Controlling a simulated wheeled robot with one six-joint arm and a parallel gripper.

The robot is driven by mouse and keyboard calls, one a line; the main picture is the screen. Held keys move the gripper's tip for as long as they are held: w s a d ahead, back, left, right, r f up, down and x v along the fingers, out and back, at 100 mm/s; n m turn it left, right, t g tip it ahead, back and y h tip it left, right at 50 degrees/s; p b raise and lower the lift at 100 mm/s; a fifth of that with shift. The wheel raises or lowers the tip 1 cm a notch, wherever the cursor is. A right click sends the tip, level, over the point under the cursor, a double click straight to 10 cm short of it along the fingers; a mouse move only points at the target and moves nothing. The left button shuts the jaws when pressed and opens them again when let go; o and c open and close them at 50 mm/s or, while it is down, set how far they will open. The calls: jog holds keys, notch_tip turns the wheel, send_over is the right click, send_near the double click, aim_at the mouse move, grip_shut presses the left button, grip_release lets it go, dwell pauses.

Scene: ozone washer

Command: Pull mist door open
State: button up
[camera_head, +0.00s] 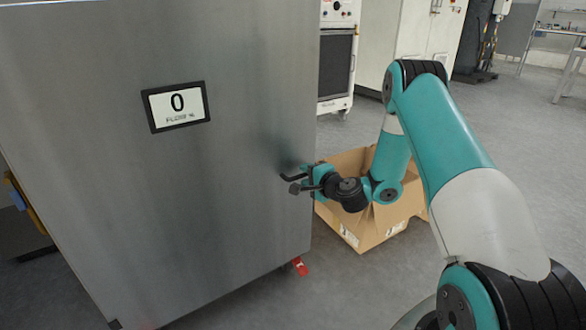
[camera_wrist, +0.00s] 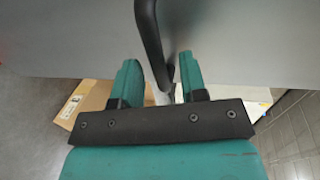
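The mist door (camera_head: 215,200) is a large grey metal panel on the left of the head view, upright and apparently closed. Its black bar handle (camera_head: 292,178) sticks out near the right edge. In the wrist view the black handle (camera_wrist: 150,40) comes down from the top between two teal fingers. My gripper (camera_wrist: 158,75) is open, with a finger on each side of the handle and a visible gap between them. In the head view my gripper (camera_head: 308,180) is at the door's right edge, by the handle. Whether a finger touches the handle I cannot tell.
A framed display (camera_head: 177,106) reading 0 is on the panel. An open cardboard box (camera_head: 372,228) stands on the floor behind my wrist, beside the panel. A red foot (camera_head: 299,266) shows under the panel.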

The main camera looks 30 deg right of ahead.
jog(key=shift+w+a+f, duration=0.1)
jog(key=shift+w, duration=0.5)
grip_shut()
